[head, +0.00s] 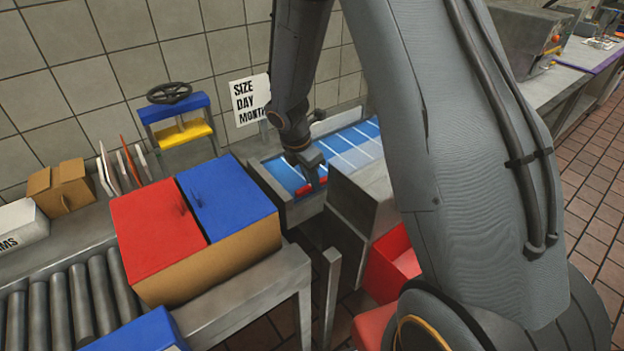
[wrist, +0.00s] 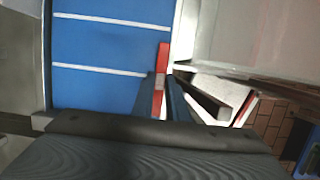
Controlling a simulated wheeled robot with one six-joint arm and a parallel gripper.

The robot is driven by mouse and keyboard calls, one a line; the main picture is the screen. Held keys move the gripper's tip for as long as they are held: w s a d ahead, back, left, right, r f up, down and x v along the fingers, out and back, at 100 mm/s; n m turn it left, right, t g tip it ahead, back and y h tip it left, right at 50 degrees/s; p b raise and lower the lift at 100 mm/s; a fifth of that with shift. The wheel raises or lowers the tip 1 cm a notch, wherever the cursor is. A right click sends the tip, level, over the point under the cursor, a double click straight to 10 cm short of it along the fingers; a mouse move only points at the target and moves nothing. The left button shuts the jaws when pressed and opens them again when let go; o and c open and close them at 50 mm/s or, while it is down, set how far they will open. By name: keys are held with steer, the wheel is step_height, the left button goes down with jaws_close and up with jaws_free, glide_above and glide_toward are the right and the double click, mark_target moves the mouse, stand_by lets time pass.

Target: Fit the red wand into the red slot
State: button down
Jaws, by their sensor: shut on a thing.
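The red wand (head: 322,181) is short and bar-shaped. My gripper (head: 313,182) is shut on it at the near end of the blue conveyor in the head view. In the wrist view the wand (wrist: 163,52) extends beyond my gripper (wrist: 163,88), with a pale band near the fingers. Part of the wand is hidden between the fingers. A cardboard box with a red top half (head: 150,235) stands left of my gripper, apart from it. A thin dark feature on that top looks like a slot or small handle; I cannot tell which.
A blue top half (head: 235,195) adjoins the red one. The blue conveyor (head: 350,150) has white crosslines and metal sides. A metal roller track (head: 75,305) lies at lower left. A red bin (head: 395,262) sits beside my arm. A gap separates the box's table from the conveyor.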

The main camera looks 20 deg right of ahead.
mark_target(303, 189)
steer(key=c, duration=1.7)
jaws_free()
steer(key=shift+f, duration=0.1)
steer(key=shift+c, duration=0.2)
steer(key=b+v, duration=0.3)
steer(key=v, duration=0.9)
steer(key=s+m+y, duration=0.2)
steer(key=s+m, duration=1.5)
steer(key=m, duration=0.4)
steer(key=shift+s+d+f+t+y, duration=0.25)
steer(key=shift+d+f+t+y, duration=0.05)
steer(key=shift+d+f+y, duration=0.1)
steer(key=shift+s+f+m+b, duration=0.1)
steer(key=shift+f+m+b, duration=0.25)
steer(key=shift+f, duration=0.3)
